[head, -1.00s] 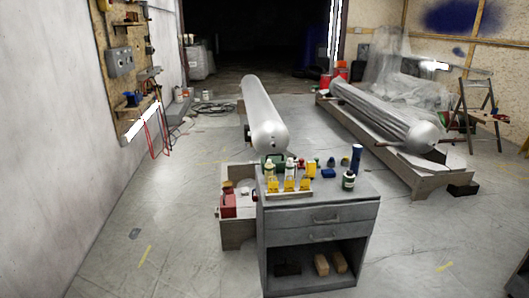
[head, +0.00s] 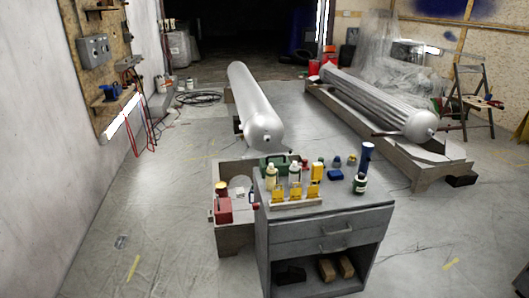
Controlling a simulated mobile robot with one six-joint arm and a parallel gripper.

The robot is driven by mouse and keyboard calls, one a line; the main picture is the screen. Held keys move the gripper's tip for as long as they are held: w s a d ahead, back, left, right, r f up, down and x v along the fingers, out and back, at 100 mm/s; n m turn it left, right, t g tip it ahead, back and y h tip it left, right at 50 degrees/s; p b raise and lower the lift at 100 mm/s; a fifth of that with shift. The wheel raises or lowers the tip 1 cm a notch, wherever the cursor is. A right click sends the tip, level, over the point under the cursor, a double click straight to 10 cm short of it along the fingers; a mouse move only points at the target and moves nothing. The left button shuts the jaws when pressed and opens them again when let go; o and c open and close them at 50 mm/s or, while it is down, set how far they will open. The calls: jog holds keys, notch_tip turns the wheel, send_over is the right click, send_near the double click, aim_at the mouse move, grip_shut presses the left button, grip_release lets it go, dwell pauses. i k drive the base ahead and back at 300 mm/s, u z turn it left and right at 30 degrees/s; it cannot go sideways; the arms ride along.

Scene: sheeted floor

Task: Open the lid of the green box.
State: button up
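A green thing that looks like the green box (head: 271,161) sits at the back left of the grey cabinet top (head: 335,198). Bottles in front hide much of it, and I cannot tell whether its lid is open or shut. My gripper and arm are not in view.
White-and-yellow bottles (head: 295,173) and yellow items stand on the cabinet's left. A blue cylinder (head: 367,158) and a dark green jar (head: 360,184) stand right.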

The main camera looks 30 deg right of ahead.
aim_at(281, 160)
jog(key=u, duration=0.1)
jog(key=i, duration=0.95)
jog(key=z, duration=0.1)
